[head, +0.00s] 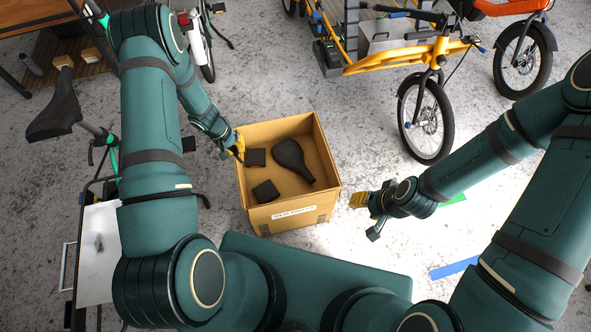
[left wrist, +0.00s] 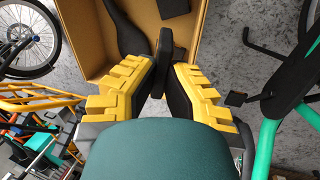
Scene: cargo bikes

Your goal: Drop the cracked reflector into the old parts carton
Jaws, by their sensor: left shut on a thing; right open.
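The old parts carton (head: 328,170) is an open cardboard box with a white label on its near side, on the floor at the centre. My left gripper (head: 241,153) is at its left rim, shut on a dark flat piece, apparently the cracked reflector (head: 255,157). In the left wrist view the piece (left wrist: 164,58) is seen edge-on between the yellow fingers (left wrist: 163,88), over the carton's edge. No crack can be made out. A black saddle (head: 290,158) and a dark block (head: 266,191) lie inside the carton. My right gripper (head: 358,200) is open and empty, right of the carton.
A yellow cargo bike (head: 385,63) stands behind and to the right, its front wheel (head: 425,120) near my right arm. A bike with a dark saddle (head: 56,108) and a pale board (head: 98,250) are at the left. Speckled floor around the carton is mostly clear.

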